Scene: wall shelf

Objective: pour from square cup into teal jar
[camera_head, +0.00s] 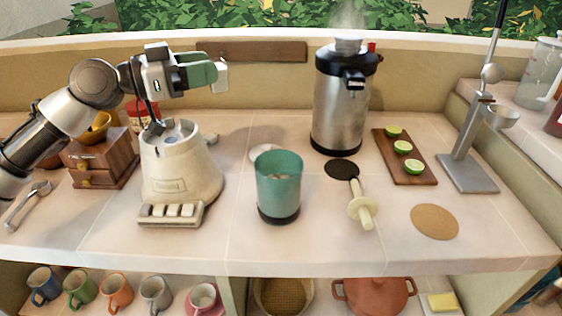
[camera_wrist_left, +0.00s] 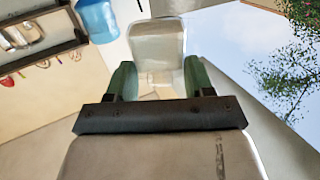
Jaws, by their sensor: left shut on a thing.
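My left gripper (camera_head: 208,74) is raised above and to the left of the jar, over the blender base. Its green fingers are shut on the square cup (camera_head: 221,76), a pale cup mostly hidden behind a finger. In the left wrist view the cup (camera_wrist_left: 157,38) sits between the green fingers and looks translucent white. I cannot tell its tilt or its contents. The cup is well apart from the jar. My right gripper is not in view.
The cream blender base (camera_head: 181,178) stands left of the jar. A steaming metal urn (camera_head: 340,105) stands behind right. A black-ended stick tool (camera_head: 361,210), a board with limes (camera_head: 405,157), a cork mat (camera_head: 434,222) and a metal press stand (camera_head: 467,172) lie right. A wooden grinder (camera_head: 101,160) stands left.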

